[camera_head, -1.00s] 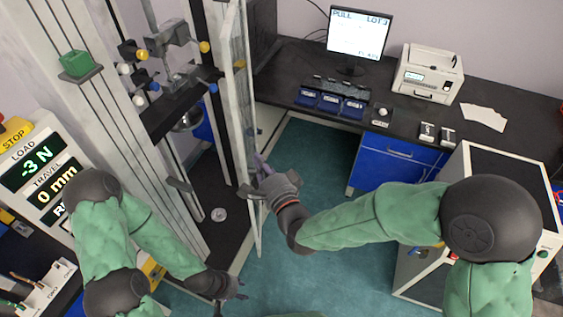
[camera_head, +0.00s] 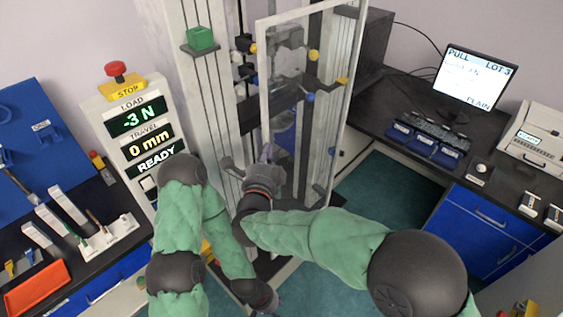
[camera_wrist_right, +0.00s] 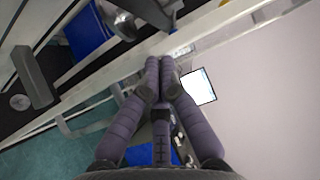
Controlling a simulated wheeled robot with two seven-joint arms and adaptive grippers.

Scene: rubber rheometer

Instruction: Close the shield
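The shield (camera_head: 263,75) is a clear panel in a pale frame, standing upright in front of the test machine's working space. Its free left edge is near the pale column; I cannot tell whether it touches the machine. My right gripper (camera_head: 266,155) is low at the shield's free edge. In the right wrist view the purple fingers of my right gripper (camera_wrist_right: 160,68) are together at the tips, beside the pale frame bar (camera_wrist_right: 95,88). No object shows clearly between them. My left gripper (camera_head: 268,303) is low at the bottom of the head view, its fingers mostly hidden.
A control panel (camera_head: 140,130) with a red stop button reads -3 N, 0 mm, READY. A dark handle (camera_head: 229,167) sticks out by the column. A left bench holds tools and an orange tray (camera_head: 37,288). A monitor (camera_head: 478,78) and printer (camera_head: 535,137) stand on the right bench.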

